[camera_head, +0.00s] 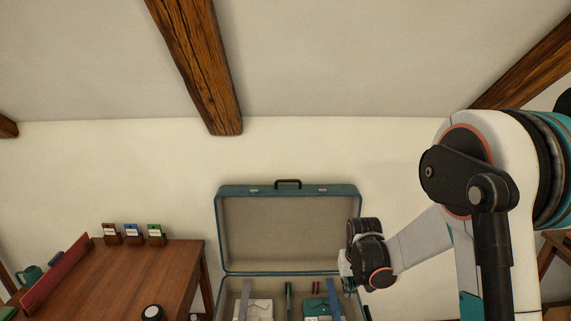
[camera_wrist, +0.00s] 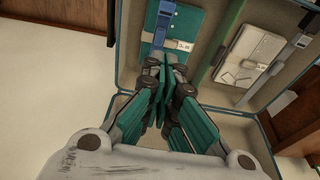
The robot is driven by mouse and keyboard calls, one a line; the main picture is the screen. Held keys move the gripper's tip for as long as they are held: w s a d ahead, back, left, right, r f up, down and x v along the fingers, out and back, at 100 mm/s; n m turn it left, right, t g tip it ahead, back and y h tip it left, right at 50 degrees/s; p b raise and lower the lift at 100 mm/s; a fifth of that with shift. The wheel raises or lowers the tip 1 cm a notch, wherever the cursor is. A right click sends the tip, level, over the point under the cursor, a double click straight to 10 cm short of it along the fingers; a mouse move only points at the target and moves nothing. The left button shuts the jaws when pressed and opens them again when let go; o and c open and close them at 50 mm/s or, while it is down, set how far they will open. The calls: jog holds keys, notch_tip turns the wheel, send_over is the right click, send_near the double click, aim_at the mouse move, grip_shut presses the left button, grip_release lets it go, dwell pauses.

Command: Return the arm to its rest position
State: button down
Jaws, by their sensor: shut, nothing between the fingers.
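My arm reaches in from the right side of the head view, with its wrist over the right part of an open teal suitcase (camera_head: 217,235). My gripper (camera_wrist: 165,78) shows in the wrist view with its teal fingers shut together and nothing between them. It hangs over the suitcase's near edge, which also shows in the wrist view (camera_wrist: 122,75). In the head view the fingers are mostly hidden by the wrist and the frame's lower area.
The suitcase holds a teal notebook (camera_wrist: 180,25), a white item (camera_wrist: 250,55) and a green divider (camera_wrist: 216,42). A wooden table (camera_head: 140,275) stands at the left with small card holders (camera_head: 132,237), a red board (camera_head: 57,275) and a teal mug (camera_head: 31,275). Wooden beams (camera_head: 200,65) cross the ceiling.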

jog(key=s+r+t, duration=0.3)
jog(key=s+r, duration=1.5)
jog(key=r, duration=0.4)
jog(key=s+t, duration=0.2)
jog(key=s, duration=0.7)
jog(key=shift+r, duration=0.3)
jog(key=shift+d, duration=0.1)
